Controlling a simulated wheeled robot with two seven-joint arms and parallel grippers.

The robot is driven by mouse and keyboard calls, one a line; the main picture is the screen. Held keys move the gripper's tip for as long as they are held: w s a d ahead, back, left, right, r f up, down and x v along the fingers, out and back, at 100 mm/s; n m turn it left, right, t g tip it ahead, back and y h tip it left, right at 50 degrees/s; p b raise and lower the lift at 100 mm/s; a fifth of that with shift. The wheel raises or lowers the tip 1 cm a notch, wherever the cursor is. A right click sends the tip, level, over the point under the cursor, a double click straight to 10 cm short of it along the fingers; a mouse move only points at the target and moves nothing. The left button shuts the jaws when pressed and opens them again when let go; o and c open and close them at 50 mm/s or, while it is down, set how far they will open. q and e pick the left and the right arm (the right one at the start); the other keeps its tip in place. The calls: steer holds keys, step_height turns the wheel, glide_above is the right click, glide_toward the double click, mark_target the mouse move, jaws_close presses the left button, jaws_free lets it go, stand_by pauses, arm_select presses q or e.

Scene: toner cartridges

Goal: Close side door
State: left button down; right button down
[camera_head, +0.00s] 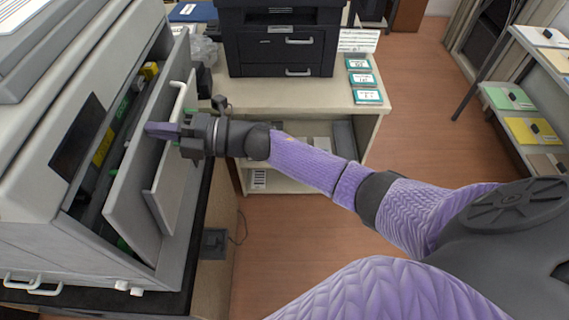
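The large grey printer (35,150) fills the left side. Its side door (133,190) stands partly open, tilted outward. A second panel with a pale handle (165,165) lies along its outer face. Colored parts show in the gap between door and printer body. My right gripper (163,131) reaches in from the right. Its purple finger overlaps the upper part of the door in the picture. I cannot tell whether it touches the door or whether the fingers are apart. My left gripper is not in view.
A dark printer (285,45) stands on a beige table (270,95) at the back, with several small boxes (366,80) beside it. A shelf rack (515,100) stands at the right. Wood floor (440,110) lies open between table and rack.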

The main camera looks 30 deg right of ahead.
steer(key=shift+w+a+r+h+p, duration=0.3)
steer(key=shift+w+a+p, duration=0.15)
steer(key=shift+a, duration=0.25)
steer(key=shift+w+a+g, duration=0.1)
steer(key=shift+a+g, duration=0.1)
steer(key=shift+g, duration=0.2)
steer(key=shift+f, duration=0.1)
